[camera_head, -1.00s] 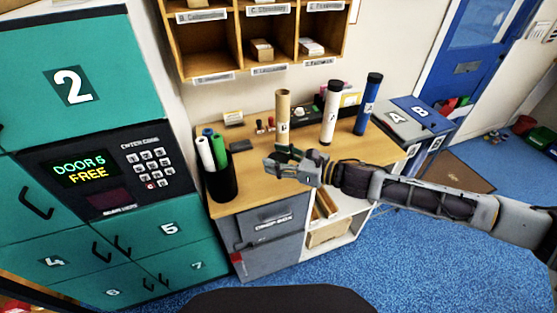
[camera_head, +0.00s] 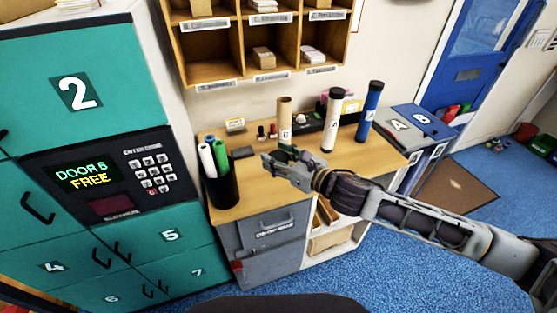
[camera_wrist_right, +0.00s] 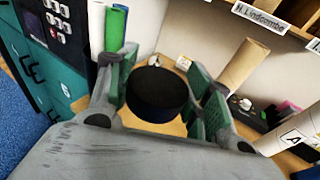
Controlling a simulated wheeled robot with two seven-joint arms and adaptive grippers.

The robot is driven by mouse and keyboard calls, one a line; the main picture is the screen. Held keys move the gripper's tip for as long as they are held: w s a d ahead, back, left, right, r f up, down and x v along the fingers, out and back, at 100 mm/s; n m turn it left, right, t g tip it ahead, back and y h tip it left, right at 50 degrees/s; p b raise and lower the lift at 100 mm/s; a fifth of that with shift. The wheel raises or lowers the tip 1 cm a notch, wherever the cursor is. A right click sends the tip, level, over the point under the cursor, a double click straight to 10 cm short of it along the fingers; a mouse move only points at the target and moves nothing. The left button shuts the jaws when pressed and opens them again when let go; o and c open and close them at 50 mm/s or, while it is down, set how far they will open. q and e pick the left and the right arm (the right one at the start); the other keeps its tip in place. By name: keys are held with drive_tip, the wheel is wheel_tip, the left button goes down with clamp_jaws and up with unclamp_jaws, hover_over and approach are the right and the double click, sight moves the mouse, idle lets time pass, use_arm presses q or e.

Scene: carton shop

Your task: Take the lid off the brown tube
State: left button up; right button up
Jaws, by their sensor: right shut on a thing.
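The brown tube (camera_head: 285,107) stands upright on the wooden counter, and its top looks bare. It also shows in the right wrist view (camera_wrist_right: 243,65), to the right of the fingers. A round black lid (camera_wrist_right: 158,93) sits between the green-padded fingers of my right gripper (camera_wrist_right: 165,97), apart from the tube. In the head view my right gripper (camera_head: 274,161) is in front of the tube, over the counter, and the lid is hard to make out there. My left gripper is not in view.
A white tube (camera_head: 332,122) and a blue tube (camera_head: 369,112), both black-capped, stand to the right on the counter (camera_head: 254,194). A black bin (camera_head: 222,188) of rolls stands at the left. Pigeonholes (camera_head: 233,78) hang above; teal lockers (camera_head: 100,75) are at the left.

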sight(274, 155)
drive_tip(key=shift+w+a+r+m+t+h, duration=0.15)
drive_tip(key=shift+r+m+t+h, duration=0.4)
drive_tip(key=shift+r+m+h, duration=0.2)
drive_tip(key=shift+w+a+r+m+t+h, duration=0.1)
drive_tip(key=shift+a+r+m+t+h, duration=0.1)
drive_tip(key=shift+r+m+t+h, duration=0.55)
drive_tip(key=shift+w+a+r+m+t+h, duration=0.15)
drive_tip(key=shift+r+m+t+h, duration=0.25)
drive_tip(key=shift+r+m+h, duration=0.4)
drive_tip(key=shift+w+a+r+m+t+h, duration=0.1)
drive_tip(key=shift+w+r+m+t+h, duration=0.1)
drive_tip(key=shift+r+m+h, duration=0.65)
drive_tip(key=shift+w+a+r+m+t+h, duration=0.1)
drive_tip(key=shift+r+m+t+h, duration=0.3)
drive_tip(key=shift+h, duration=0.9)
drive_tip(key=shift+w+a+r+m+h, duration=0.1)
drive_tip(key=shift+r+m+h, duration=0.35)
drive_tip(key=shift+m+h, duration=0.45)
drive_tip(key=shift+d+f+n+y, duration=0.15)
drive_tip(key=shift+n+y, duration=0.1)
drive_tip(key=shift+n, duration=0.1)
